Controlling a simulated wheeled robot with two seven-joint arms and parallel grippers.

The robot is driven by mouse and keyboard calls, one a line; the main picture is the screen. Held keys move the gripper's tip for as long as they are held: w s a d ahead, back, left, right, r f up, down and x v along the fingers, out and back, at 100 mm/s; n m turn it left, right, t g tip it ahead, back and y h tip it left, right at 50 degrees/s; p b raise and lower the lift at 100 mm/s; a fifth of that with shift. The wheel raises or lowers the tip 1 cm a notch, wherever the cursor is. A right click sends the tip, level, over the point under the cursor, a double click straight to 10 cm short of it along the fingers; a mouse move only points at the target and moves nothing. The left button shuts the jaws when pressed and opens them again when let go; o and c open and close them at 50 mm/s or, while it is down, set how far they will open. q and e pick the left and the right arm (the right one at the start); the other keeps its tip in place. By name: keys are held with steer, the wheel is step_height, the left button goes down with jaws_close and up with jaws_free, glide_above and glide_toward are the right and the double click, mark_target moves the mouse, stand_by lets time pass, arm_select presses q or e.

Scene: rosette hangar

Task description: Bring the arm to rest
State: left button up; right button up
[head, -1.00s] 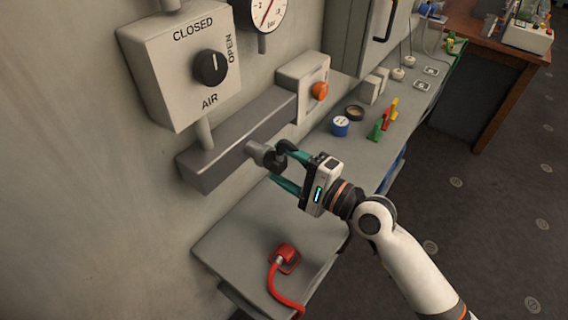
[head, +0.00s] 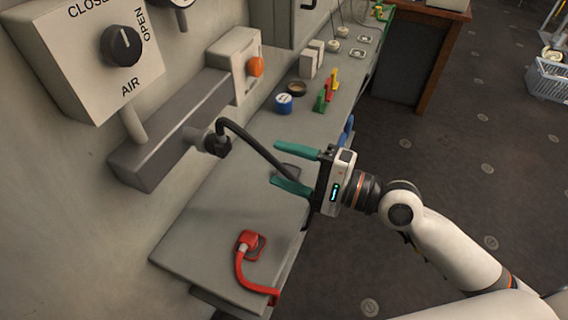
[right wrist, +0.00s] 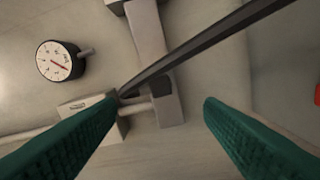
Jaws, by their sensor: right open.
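My right gripper (head: 276,163) is open, its two green fingers apart and empty. It is above the bench's right edge, to the right of the grey manifold (head: 165,135) on the wall. My left gripper is not in view.
An air valve box (head: 85,50) and a box with an orange knob (head: 255,67) are on the wall. Blue tape (head: 283,103) and coloured pieces (head: 325,95) lie farther along.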

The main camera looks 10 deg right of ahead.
steer(key=shift+f, duration=0.1)
steer(key=s+d+f+n+g+h, duration=0.1)
steer(key=s+f+n+h, duration=0.25)
steer(key=f, duration=0.35)
steer(key=s+d+f+n+g+h, duration=0.1)
steer(key=s+f+n+g+h, duration=0.1)
steer(key=f+n+h, duration=0.4)
steer(key=s+d+f+n+g+h, duration=0.3)
steer(key=s+d+f+g+h, duration=0.15)
steer(key=s+d+f, duration=0.5)
step_height(320, 180, down, 25)
steer(key=s, duration=0.2)
steer(key=s+d+f+g, duration=0.2)
steer(key=s+d+f, duration=0.1)
steer(key=s+f, duration=1.3)
steer(key=shift+s+f+h, duration=0.2)
steer(key=shift+f+h, duration=0.1)
steer(key=shift+f, duration=0.15)
